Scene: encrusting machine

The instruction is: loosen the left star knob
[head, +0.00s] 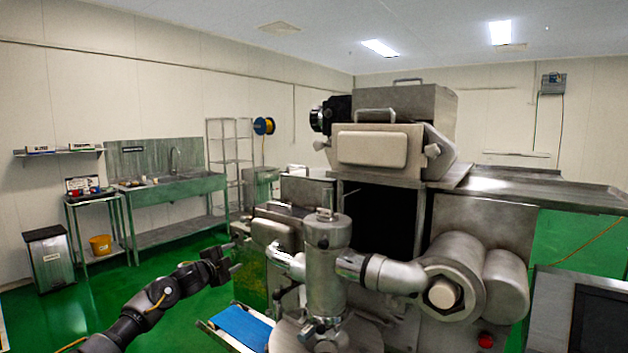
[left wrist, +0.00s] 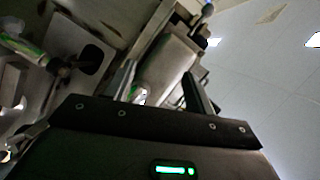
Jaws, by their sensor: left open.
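The encrusting machine (head: 378,235) fills the middle and right of the head view. I cannot tell for sure which knob is the left star knob. My left gripper (head: 236,257) is open and empty, low at the machine's left side, below and left of the upper box. In the left wrist view its two fingers (left wrist: 158,72) stand apart in front of a rounded metal housing. A dark rounded part (left wrist: 91,60) shows left of them. My right gripper is not in view.
A blue conveyor belt (head: 243,326) lies low in front of the machine's left side. A metal cylinder (head: 327,265) with side pipes stands before the machine front. A red button (head: 486,340) is low right. Green floor is free at left, before the sink bench (head: 175,192).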

